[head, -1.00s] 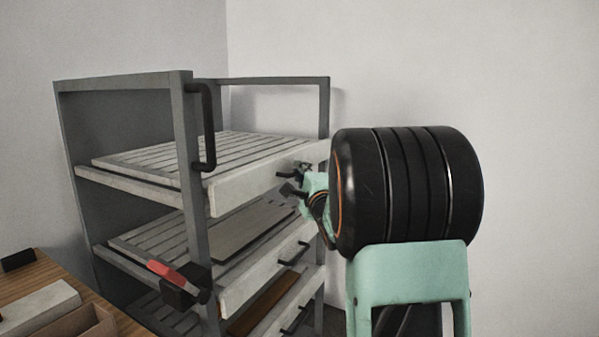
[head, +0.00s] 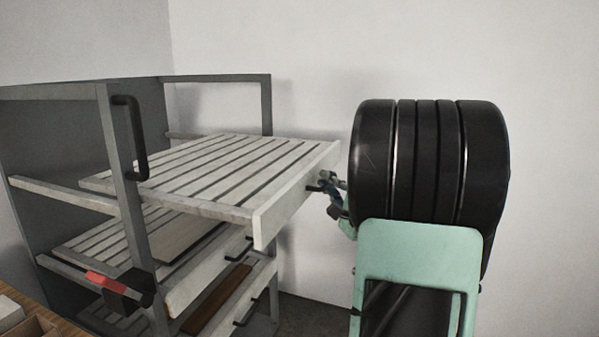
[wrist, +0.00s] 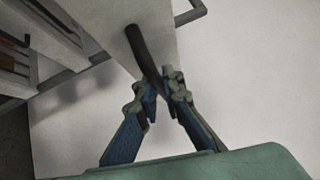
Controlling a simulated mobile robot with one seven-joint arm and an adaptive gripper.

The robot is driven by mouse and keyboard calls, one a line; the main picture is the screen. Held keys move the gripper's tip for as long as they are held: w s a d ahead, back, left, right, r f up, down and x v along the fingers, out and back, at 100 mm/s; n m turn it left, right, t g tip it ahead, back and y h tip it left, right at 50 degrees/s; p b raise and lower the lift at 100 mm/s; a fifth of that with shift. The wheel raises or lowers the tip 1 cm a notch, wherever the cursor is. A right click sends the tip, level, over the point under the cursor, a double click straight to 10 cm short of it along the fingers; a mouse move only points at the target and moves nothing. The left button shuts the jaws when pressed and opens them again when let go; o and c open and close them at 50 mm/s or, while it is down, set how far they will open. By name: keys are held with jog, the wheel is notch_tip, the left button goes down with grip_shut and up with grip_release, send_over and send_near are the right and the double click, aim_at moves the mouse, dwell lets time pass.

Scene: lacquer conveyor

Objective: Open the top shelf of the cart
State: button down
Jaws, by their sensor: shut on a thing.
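The grey cart (head: 118,165) stands at the left with slatted shelves. Its top shelf (head: 225,172) sticks out well past the cart's front posts, toward my arm. The shelf's pale front panel (head: 290,208) carries a dark handle, which shows in the wrist view as a black bar (wrist: 144,52). My gripper (head: 330,187) is at that front panel, with its fingers (wrist: 163,88) closed around the handle. Part of the handle is hidden by the fingers. My wrist and forearm hide what lies behind them in the head view.
Two lower shelves with dark handles (head: 240,250) sit further in than the top one. A red and black clamp-like part (head: 122,285) is on the front post, below a tall black handle (head: 133,140). A wooden table edge (head: 45,318) is at bottom left. Bare wall lies behind.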

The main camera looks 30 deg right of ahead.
jog(key=shift+s+d+p, duration=0.2)
jog(key=shift+s+d, duration=0.45)
jog(key=shift+s, duration=0.2)
jog(key=shift+s+d+p, duration=0.15)
jog(key=shift+s+d, duration=0.5)
jog(key=shift+s, duration=0.15)
jog(key=c, duration=2)
grip_release()
jog(key=shift+c, duration=0.2)
jog(key=s+a+f, duration=0.1)
jog(key=s, duration=1)
jog(key=shift+s+a+f, duration=0.3)
jog(key=shift+s, duration=0.1)
